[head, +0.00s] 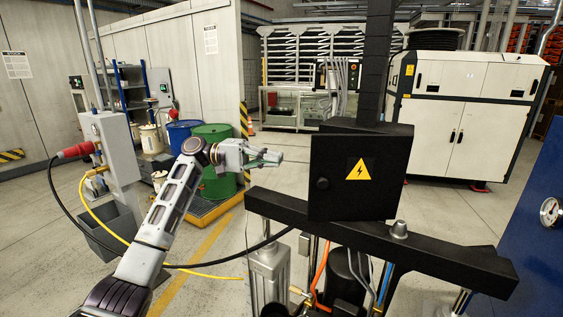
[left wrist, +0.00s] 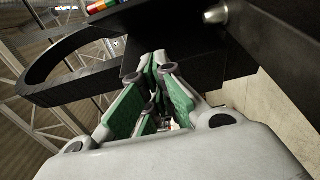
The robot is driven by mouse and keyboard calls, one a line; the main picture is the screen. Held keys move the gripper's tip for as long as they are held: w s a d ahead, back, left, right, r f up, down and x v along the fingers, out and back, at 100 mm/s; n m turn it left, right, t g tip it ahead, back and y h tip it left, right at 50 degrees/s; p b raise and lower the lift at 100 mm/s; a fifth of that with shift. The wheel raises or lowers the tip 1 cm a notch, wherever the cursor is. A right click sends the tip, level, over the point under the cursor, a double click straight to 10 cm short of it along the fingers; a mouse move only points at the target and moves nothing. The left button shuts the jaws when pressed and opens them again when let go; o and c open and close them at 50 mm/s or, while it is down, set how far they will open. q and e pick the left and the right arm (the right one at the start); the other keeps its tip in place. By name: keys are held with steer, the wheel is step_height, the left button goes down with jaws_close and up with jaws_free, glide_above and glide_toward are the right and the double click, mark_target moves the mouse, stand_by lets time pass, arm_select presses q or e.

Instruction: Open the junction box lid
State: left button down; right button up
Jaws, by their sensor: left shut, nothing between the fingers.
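The junction box is black, and its lid (head: 362,185) bears a yellow lightning triangle. The box stands above a black beam. I cannot tell whether the lid is fully closed. My left gripper (head: 276,157) is shut and empty, to the left of the box and apart from the lid in the head view. In the left wrist view its green-padded fingers (left wrist: 156,75) are together, with dark surfaces beyond their tips. My right gripper is not in view.
The black beam (head: 450,262) runs below the box, with pipes and hoses underneath. A post (head: 376,60) rises behind it. A green drum (head: 212,150) and blue drum (head: 183,135) stand behind my left arm. A blue panel with a gauge (head: 550,211) is at right.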

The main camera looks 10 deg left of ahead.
arm_select(q)
steer(key=s+d+p, duration=0.3)
steer(key=s+d, duration=0.2)
steer(key=d, duration=0.4)
steer(key=shift+d, duration=0.35)
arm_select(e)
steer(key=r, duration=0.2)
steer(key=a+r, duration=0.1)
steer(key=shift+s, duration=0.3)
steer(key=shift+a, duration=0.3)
arm_select(q)
steer(key=shift+s, duration=0.2)
